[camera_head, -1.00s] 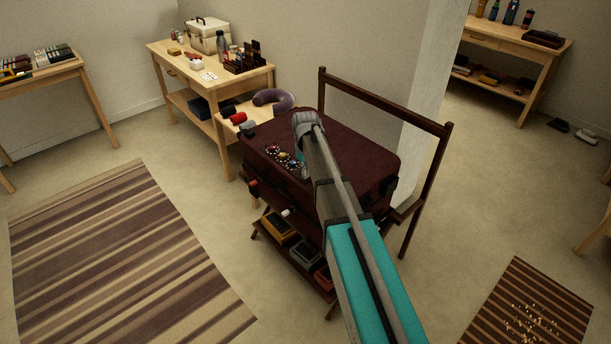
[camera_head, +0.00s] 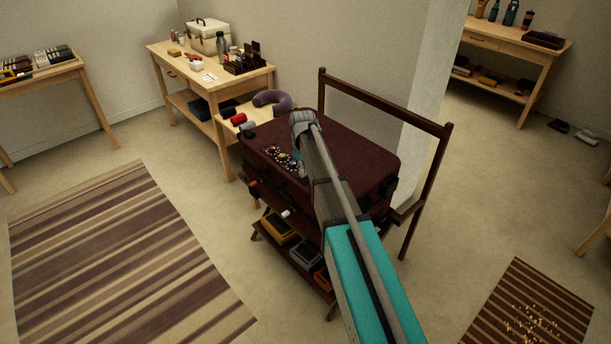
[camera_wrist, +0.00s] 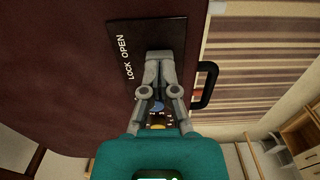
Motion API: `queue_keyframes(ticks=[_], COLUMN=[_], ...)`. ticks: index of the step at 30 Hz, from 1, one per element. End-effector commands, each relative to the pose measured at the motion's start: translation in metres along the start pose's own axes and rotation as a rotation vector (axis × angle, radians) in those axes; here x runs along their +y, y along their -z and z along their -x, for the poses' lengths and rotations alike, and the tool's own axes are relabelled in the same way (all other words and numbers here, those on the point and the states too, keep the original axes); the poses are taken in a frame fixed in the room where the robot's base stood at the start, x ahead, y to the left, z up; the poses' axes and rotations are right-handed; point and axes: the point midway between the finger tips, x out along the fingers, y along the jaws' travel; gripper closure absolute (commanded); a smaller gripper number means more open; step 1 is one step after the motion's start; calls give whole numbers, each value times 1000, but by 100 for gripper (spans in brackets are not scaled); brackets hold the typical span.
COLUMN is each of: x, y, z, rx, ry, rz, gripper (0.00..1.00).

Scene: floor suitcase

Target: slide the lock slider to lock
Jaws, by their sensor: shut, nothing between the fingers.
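The dark maroon suitcase (camera_head: 350,155) lies on a dark wooden stand. In the wrist view its maroon face (camera_wrist: 70,70) fills the left and middle. A black lock plate (camera_wrist: 146,35) on it carries the white words LOCK and OPEN (camera_wrist: 123,58). My gripper (camera_wrist: 159,58) is shut and empty, with its fingertips over the plate. The lock slider cannot be made out; the fingers may hide it. I cannot tell whether the fingertips touch it.
A black suitcase handle (camera_wrist: 206,85) stands out just right of the plate. The stand's tall dark frame (camera_head: 435,180) rises behind the suitcase. A wooden table (camera_head: 163,58) with several items stands behind left. Floor is open around the striped rug (camera_head: 110,250).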

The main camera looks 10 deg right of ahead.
Motion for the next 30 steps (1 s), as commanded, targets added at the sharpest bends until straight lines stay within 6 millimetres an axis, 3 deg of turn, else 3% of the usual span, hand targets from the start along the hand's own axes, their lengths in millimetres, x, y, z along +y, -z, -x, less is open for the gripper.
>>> queue_keyframes(ticks=[30], x=[0], y=[21], z=[0], rx=[1], ry=[1], rz=[0], gripper=[100])
